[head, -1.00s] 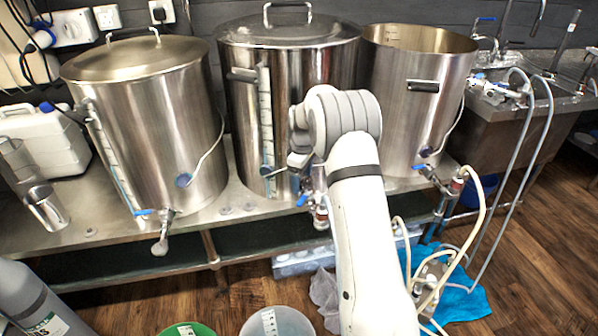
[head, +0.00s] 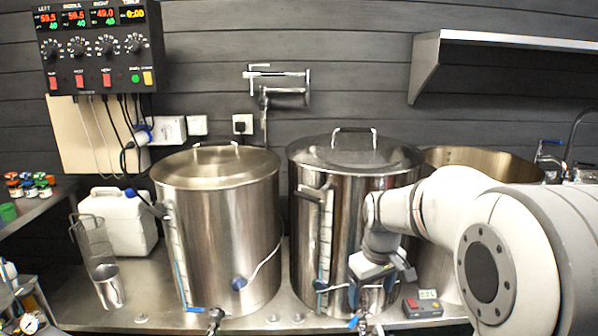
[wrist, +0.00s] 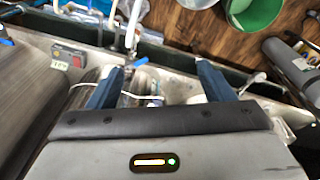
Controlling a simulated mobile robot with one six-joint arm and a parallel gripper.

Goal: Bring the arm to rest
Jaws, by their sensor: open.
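My arm reaches in from the right of the head view, folded in front of the pots. My gripper (head: 373,291) hangs in front of the middle steel pot (head: 308,230), low near its side. It also shows in the wrist view (wrist: 160,80), where its two dark blue fingers are spread wide. Nothing is held between them. Behind the fingers the wrist view shows the bench edge, a tap with a blue handle and pale hoses. Whether the gripper touches the pot cannot be told.
A lidded pot (head: 215,225) stands left and an open pot (head: 475,157) right, partly hidden by my arm. A small red-buttoned box (head: 432,305) sits on the bench. A shelf (head: 510,42) juts out upper right.

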